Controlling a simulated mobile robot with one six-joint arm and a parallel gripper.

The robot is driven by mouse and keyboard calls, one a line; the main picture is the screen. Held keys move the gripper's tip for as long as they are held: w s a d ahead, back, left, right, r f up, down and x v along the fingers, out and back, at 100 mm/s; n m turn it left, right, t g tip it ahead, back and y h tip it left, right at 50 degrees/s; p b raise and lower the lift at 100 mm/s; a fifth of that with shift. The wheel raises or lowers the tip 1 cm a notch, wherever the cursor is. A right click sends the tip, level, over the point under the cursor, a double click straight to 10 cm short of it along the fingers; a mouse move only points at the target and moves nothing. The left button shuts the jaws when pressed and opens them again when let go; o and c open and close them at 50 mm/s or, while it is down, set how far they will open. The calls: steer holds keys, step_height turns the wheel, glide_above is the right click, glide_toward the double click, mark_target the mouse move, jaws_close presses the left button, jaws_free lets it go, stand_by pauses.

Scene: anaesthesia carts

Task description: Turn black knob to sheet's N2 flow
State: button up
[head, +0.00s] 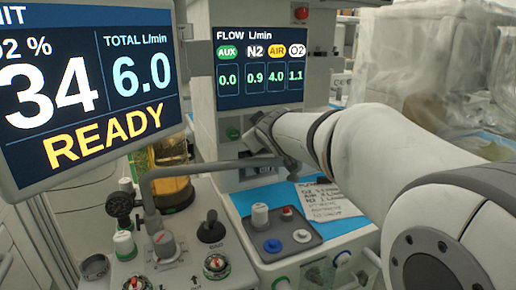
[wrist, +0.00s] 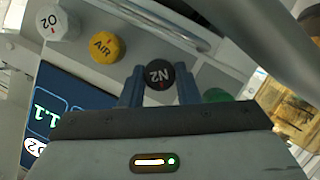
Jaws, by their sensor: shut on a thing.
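In the wrist view the black N2 knob (wrist: 159,73) sits between the two blue fingers of my gripper (wrist: 159,88), which is shut on it. In the head view my gripper (head: 262,135) is at the panel below the flow display (head: 260,70), and my arm hides the black knob. The display reads AUX 0.0, N2 0.9, AIR 4.0 and O2 1.1. The handwritten sheet (head: 327,201) lies on the blue surface at centre right, partly behind my arm. Its lines start with N2, AIR and O2, but the numbers are too small to read.
The yellow AIR knob (wrist: 104,47), white O2 knob (wrist: 50,24) and green knob (wrist: 217,95) flank the black one closely. A large monitor (head: 90,85) at left shows 34, 6.0 and READY. A grey bent tube (head: 205,167) stands below the panel.

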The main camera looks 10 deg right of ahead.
steer(key=shift+n+b, duration=0.4)
steer(key=shift+b, duration=0.75)
steer(key=o, duration=0.7)
steer(key=p+v, duration=0.1)
steer(key=v, duration=0.7)
steer(key=shift+a+f+p, duration=0.1)
steer(key=shift+a+p, duration=0.05)
steer(key=shift+p, duration=0.15)
steer(key=shift+h, duration=0.3)
